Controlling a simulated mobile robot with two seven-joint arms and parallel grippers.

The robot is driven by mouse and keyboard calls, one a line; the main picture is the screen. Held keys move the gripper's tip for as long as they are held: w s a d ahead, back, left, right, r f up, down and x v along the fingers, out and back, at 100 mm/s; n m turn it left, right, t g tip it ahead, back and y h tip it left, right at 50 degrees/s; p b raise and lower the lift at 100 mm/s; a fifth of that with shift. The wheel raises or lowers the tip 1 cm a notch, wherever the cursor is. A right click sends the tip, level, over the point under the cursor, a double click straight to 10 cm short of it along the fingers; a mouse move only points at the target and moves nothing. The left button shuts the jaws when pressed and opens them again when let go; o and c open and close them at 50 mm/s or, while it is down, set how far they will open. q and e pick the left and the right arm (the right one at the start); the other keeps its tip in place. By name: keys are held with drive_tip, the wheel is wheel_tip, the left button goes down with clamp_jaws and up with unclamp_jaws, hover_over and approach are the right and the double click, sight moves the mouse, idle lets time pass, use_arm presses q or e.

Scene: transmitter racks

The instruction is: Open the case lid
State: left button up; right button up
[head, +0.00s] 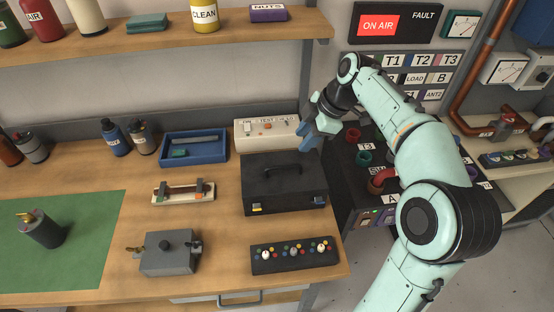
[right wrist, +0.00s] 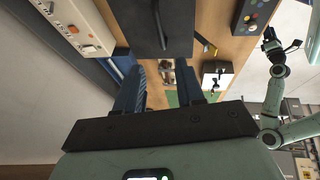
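The black case (head: 285,197) stands on the wooden bench with its lid (head: 262,171) down. A dark handle (head: 284,168) arches over the lid, and a small yellow latch (head: 257,208) shows at the front left. In the right wrist view the dark case (right wrist: 178,38) is at the top, partly cut off. My right gripper (head: 309,140) is above the case's back right corner, apart from it. In the right wrist view its two blue fingers (right wrist: 162,80) are spread with nothing between them. My left gripper (right wrist: 270,42) shows small in the right wrist view; its opening is unclear.
A white switch box (head: 266,132) stands right behind the case. A control board with coloured knobs (head: 295,255) lies in front, and a grey box (head: 170,254) is at the front left. A blue tray (head: 194,159) is at the back left. The dark equipment rack (head: 345,185) stands to the right.

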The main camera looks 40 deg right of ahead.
sight(285, 167)
drive_tip(key=x, duration=1.2)
drive_tip(key=shift+f, duration=0.3)
drive_tip(key=shift+c, duration=0.3)
clamp_jaws()
